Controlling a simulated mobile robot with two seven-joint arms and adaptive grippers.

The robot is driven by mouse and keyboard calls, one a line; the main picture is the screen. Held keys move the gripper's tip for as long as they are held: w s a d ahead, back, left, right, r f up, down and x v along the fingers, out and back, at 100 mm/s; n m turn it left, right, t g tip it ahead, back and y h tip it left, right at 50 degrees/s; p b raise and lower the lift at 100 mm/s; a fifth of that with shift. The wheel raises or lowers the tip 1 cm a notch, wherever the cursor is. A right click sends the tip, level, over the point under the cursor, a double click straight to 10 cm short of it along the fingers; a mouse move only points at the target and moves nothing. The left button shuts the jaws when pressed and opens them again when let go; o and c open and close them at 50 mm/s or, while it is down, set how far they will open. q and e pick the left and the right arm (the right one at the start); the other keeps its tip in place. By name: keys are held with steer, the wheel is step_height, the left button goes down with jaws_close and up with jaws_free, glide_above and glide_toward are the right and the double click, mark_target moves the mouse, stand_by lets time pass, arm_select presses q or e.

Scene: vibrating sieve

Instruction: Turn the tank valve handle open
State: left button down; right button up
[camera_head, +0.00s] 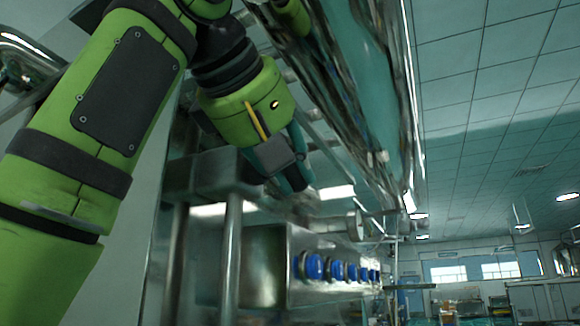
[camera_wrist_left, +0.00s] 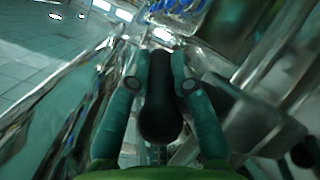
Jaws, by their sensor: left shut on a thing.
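My left gripper (camera_head: 291,174) reaches in from the upper left in the head view, next to the shiny tank (camera_head: 355,85). In the left wrist view my left gripper (camera_wrist_left: 162,85) has its two fingers on either side of a dark, rounded handle (camera_wrist_left: 160,118). The fingers are shut on this handle, which looks like the tank valve handle. The handle's near end is rounded and points toward the wrist camera. In the head view the handle is hidden behind the gripper and cannot be made out. My right gripper is not seen in either view.
A metal box with several blue knobs (camera_head: 313,267) stands below the gripper. A grey metal frame (camera_head: 232,255) stands left of it. The tank wall runs close along the gripper's right side. Open room space lies at the far right.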

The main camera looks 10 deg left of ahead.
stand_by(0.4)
arm_select(q)
steer(key=c, duration=1.1)
jaws_free()
steer(key=shift+s, duration=0.2)
steer(key=shift+s+r, duration=0.15)
steer(key=shift+s, duration=0.05)
steer(key=s+a, duration=0.2)
steer(key=s, duration=0.5)
steer(key=s+a, duration=0.2)
steer(key=s, duration=0.5)
steer(key=shift+a+r, duration=0.25)
steer(key=shift+r, duration=0.2)
steer(key=shift+w, duration=0.15)
